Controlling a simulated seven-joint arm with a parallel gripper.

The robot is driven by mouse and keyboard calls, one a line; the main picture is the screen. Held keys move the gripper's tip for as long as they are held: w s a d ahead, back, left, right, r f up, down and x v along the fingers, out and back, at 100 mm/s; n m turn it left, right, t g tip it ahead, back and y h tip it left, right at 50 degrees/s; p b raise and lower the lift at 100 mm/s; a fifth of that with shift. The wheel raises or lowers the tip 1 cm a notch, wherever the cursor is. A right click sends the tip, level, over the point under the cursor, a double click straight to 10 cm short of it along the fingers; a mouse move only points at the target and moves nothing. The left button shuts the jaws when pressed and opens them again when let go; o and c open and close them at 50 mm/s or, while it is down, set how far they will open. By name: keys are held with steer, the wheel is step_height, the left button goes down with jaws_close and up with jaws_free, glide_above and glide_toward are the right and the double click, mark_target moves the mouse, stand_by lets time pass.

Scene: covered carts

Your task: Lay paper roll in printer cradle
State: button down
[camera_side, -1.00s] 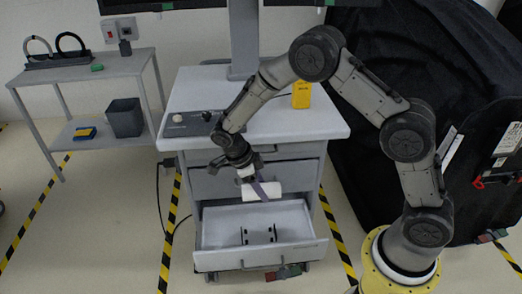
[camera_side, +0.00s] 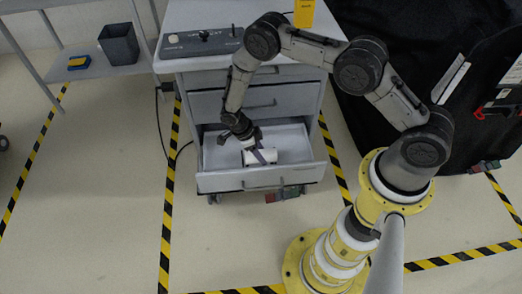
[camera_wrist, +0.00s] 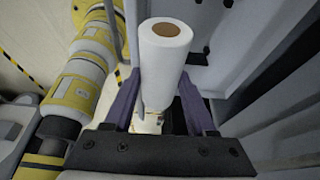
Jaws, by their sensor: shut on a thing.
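The white paper roll (camera_side: 271,156) is between the fingers of my gripper (camera_side: 259,155), over or inside the open drawer (camera_side: 262,180) of the grey cart in the side view. In the wrist view the roll (camera_wrist: 162,65) points its brown-cored end at the camera, and the purple fingers of my gripper (camera_wrist: 157,103) flank it, shut on it. The black brackets of the cradle in the drawer are hidden behind the roll and gripper. I cannot tell whether the roll touches the cradle.
The cart top carries a control panel (camera_side: 203,41) and a yellow object (camera_side: 304,12). A side table's shelf at left holds a dark bin (camera_side: 119,45) and a yellow-blue item (camera_side: 79,63). A black-covered bulk (camera_side: 385,60) stands at right.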

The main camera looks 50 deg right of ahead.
steer(key=w+d+f, duration=0.4)
steer(key=w+d, duration=0.1)
steer(key=shift+w+d+f, duration=0.15)
steer(key=shift+f, duration=0.15)
stand_by(0.6)
stand_by(0.4)
steer(key=shift+f, duration=0.1)
steer(key=shift+f, duration=2.2)
steer(key=shift+c, duration=0.7)
jaws_free()
